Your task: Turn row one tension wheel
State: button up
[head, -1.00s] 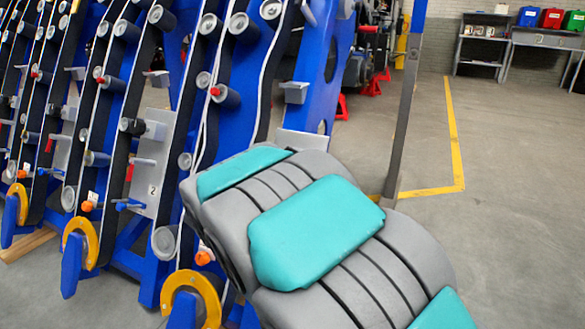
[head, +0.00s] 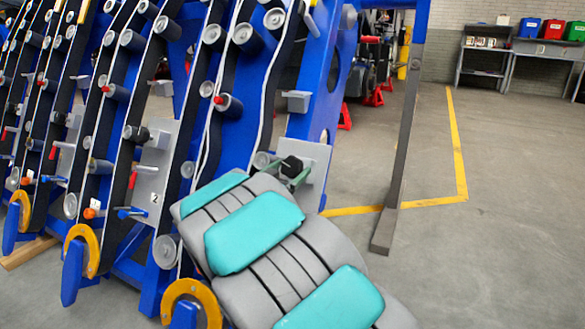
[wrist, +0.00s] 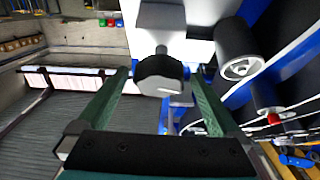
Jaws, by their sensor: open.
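A black tension wheel (head: 291,166) sits on the light grey plate (head: 318,158) of the nearest row, at the right end of the blue chassis. No number on that plate can be read. My gripper (head: 287,173) has its green fingers at the wheel, partly hidden behind my arm. In the wrist view the black wheel (wrist: 160,75) shows between the two open fingers (wrist: 160,80), with a visible gap on each side. The fingers do not clamp it.
A similar black wheel (head: 137,134) is on the neighbouring plate (head: 148,190) marked 2. Grey rollers (head: 247,38) and blue frame members stand close to the left. A grey post (head: 391,190) stands to the right. Open floor lies beyond it.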

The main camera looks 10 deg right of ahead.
jog(key=shift+x, duration=1.05)
jog(key=shift+f, duration=0.1)
jog(key=shift+c, duration=0.2)
jog(key=c, duration=1.3)
jog(key=shift+a+m+h+p, duration=0.1)
jog(key=shift+m+h+p, duration=0.25)
jog(key=shift+m, duration=0.15)
jog(key=shift+m+g+h+p, duration=0.25)
jog(key=shift+m+g+p, duration=0.25)
jog(key=shift+m, duration=0.4)
jog(key=m+g+h+p, duration=0.1)
jog(key=m+g, duration=0.1)
jog(key=m, duration=0.2)
jog(key=shift+m, duration=0.3)
jog(key=m+g, duration=0.2)
jog(key=m, duration=0.1)
jog(key=m+g+p, duration=0.1)
jog(key=m, duration=0.2)
jog(key=shift+g+h, duration=0.4)
jog(key=shift+m, duration=0.4)
